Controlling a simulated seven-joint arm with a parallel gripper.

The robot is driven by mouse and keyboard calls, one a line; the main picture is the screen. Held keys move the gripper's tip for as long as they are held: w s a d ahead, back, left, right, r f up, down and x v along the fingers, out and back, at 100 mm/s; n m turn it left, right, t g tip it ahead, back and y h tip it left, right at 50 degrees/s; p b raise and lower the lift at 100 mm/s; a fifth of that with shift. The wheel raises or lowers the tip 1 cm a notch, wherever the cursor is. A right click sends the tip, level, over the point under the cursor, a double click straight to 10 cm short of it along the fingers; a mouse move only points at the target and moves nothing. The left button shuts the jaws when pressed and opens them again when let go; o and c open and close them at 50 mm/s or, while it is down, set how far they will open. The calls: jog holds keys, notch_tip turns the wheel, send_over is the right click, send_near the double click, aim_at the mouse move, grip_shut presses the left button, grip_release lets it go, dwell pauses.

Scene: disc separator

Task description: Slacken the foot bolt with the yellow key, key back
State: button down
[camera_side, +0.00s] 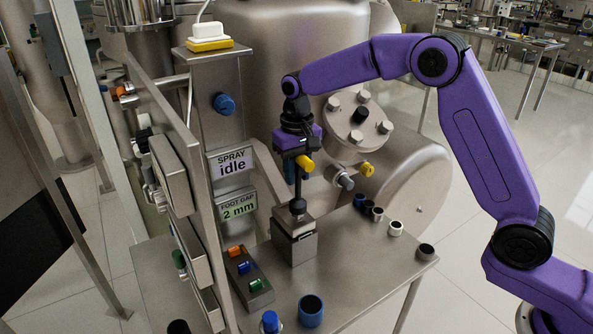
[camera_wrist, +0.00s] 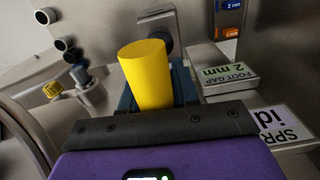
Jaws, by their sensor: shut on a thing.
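My gripper (camera_side: 296,166) is shut on the yellow key (camera_side: 304,162) above the bench. In the wrist view the key's yellow cylindrical handle (camera_wrist: 147,75) stands between the dark jaws. A thin dark shaft runs down below my gripper to a dark round piece on top of the grey metal foot block (camera_side: 293,241). The shaft looks upright. The bolt head itself is hidden, so I cannot tell how the key's tip sits on it. The foot gap sign (camera_side: 238,206) reads 2 mm; it also shows in the wrist view (camera_wrist: 230,78).
The spray sign (camera_side: 231,164) reads idle. A rack (camera_side: 256,294) with orange, blue and green pieces stands left of the block. A blue cup (camera_side: 311,311) is at the front. Several small caps (camera_side: 377,214) line the right. A steel vessel (camera_side: 400,185) with a yellow-tipped fitting (camera_side: 367,169) stands behind.

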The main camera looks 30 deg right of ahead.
jog(key=m, duration=0.3)
jog(key=shift+d+m, duration=0.1)
jog(key=shift+m, duration=0.3)
jog(key=shift+f, duration=0.45)
dwell(0.4)
jog(key=n, duration=0.3)
jog(key=shift+n, duration=0.4)
jog(key=n, duration=0.4)
jog(key=shift+a, duration=0.2)
